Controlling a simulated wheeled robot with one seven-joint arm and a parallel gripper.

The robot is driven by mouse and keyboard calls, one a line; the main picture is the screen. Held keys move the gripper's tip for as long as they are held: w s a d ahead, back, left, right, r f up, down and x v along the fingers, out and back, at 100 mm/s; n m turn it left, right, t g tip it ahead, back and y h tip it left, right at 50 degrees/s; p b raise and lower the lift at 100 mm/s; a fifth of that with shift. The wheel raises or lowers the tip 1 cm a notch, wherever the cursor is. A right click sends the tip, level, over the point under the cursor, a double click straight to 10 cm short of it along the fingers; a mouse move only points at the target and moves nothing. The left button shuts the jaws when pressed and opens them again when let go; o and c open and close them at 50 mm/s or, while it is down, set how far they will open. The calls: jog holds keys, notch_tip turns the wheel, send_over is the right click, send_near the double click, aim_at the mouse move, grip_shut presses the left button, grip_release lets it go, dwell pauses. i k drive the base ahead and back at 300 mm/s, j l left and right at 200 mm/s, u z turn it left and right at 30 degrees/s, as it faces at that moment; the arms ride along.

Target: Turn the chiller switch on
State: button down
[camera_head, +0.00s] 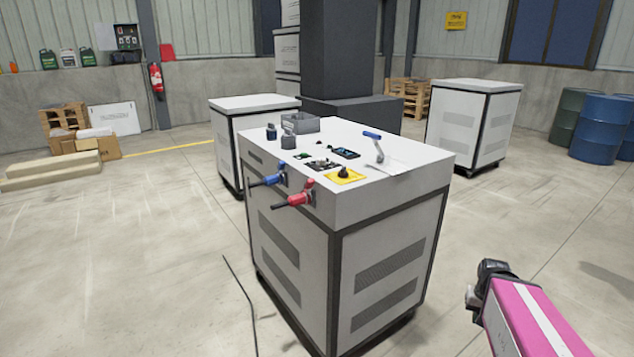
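The chiller (300,235) is a white cabinet with dark edges and vents, in the middle of the head view. On its top, near the front corner, a black rotary switch (344,172) sits on a yellow plate (352,178). Which way the switch points is too small to tell. My pink arm comes in at the lower right, and its dark end, seemingly my gripper (484,283), is right of the chiller and well apart from it. Its fingers cannot be made out clearly.
A blue-handled valve (268,180) and a red-handled valve (294,199) stick out from the chiller's left side. A grey bin (300,124) is at the back. A cable (240,290) lies on the floor. Floor at right is clear.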

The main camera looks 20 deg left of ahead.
aim_at(343, 173)
jog(key=u, duration=1.3)
